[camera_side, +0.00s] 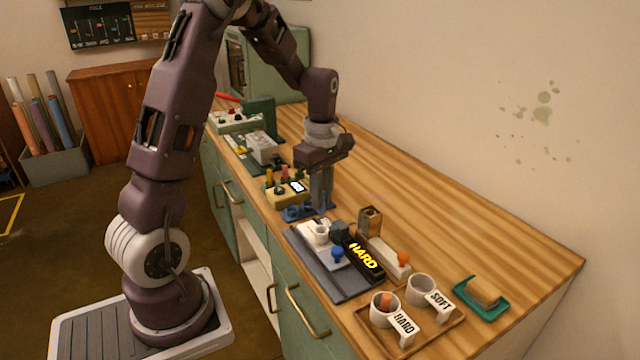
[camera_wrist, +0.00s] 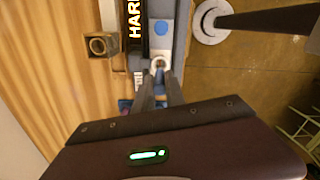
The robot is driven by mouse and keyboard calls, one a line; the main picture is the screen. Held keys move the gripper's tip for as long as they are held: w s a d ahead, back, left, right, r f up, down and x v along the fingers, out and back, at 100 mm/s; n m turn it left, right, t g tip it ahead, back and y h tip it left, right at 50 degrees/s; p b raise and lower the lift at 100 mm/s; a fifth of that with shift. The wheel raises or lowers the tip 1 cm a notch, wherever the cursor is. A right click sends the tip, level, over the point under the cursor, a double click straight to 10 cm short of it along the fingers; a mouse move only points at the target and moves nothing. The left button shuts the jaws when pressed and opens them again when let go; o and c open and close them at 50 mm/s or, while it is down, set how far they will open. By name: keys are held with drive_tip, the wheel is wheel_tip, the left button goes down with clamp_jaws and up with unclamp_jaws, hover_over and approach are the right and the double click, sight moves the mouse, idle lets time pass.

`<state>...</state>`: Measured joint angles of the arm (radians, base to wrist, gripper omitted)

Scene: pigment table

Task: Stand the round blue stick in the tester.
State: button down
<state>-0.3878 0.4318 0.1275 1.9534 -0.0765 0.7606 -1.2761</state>
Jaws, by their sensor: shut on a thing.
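My gripper (camera_side: 322,208) points down over the blue rack (camera_side: 294,213), just behind the tester. Its two fingers (camera_wrist: 160,75) are nearly together. What they hold is hidden between them, and I cannot make out the round blue stick in either view. The tester has a grey base (camera_side: 325,278), a white cup-like socket (camera_side: 320,235), a blue knob (camera_side: 337,253) and a black display (camera_side: 364,261) lit with HARD. In the wrist view the white socket (camera_wrist: 159,58) lies just beyond the fingertips, and the blue knob (camera_wrist: 161,27) beyond that.
A wooden tray holds a HARD cup (camera_side: 383,312) with an orange-red piece in it and a SOFT cup (camera_side: 420,288). A brown hollow block (camera_side: 370,217) stands behind the tester. A sponge (camera_side: 484,292) sits in a teal dish. The table along the wall is clear.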

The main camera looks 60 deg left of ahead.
sight(321, 213)
wheel_tip(321, 213, down, 7)
drive_tip(key=shift+r, duration=0.1)
drive_tip(key=shift+s+f, duration=0.25)
drive_tip(key=shift+f, duration=0.4)
drive_tip(key=c, duration=1.3)
unclamp_jaws()
drive_tip(key=shift+t, duration=0.3)
drive_tip(key=r, duration=0.5)
drive_tip(key=w+r, duration=0.1)
drive_tip(key=r, duration=0.2)
drive_tip(key=shift+a+r, duration=0.1)
drive_tip(key=shift+r, duration=0.15)
